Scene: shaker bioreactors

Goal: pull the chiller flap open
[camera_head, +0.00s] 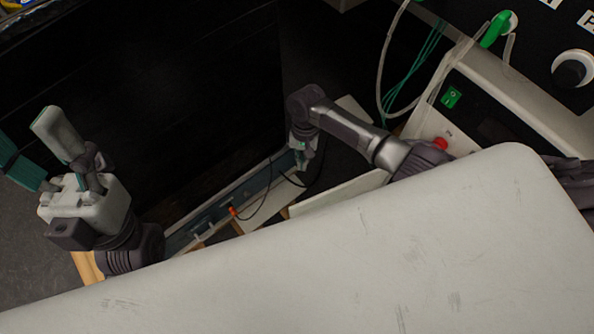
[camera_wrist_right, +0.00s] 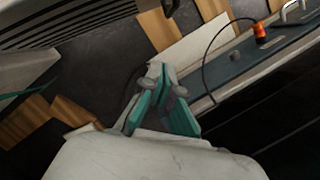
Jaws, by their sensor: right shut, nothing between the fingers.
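I cannot tell for certain which part is the chiller flap. A large dark panel (camera_head: 160,105) fills the left of the head view, with a blue-grey strip (camera_head: 258,183) along its lower edge. In the right wrist view the strip (camera_wrist_right: 245,62) carries a small metal handle (camera_wrist_right: 292,8). My right gripper (camera_head: 302,157) points down close to the strip's right end; in its wrist view the teal fingers (camera_wrist_right: 158,70) are together and empty, apart from the handle. My left gripper (camera_head: 68,142) is raised in front of the dark panel at the left; its opening is unclear.
A white device (camera_head: 520,100) with a green switch (camera_head: 451,97) and a red knob (camera_head: 440,143) stands at the right, with hoses behind my right arm. An orange plug (camera_wrist_right: 261,33) with a black cable lies by the strip.

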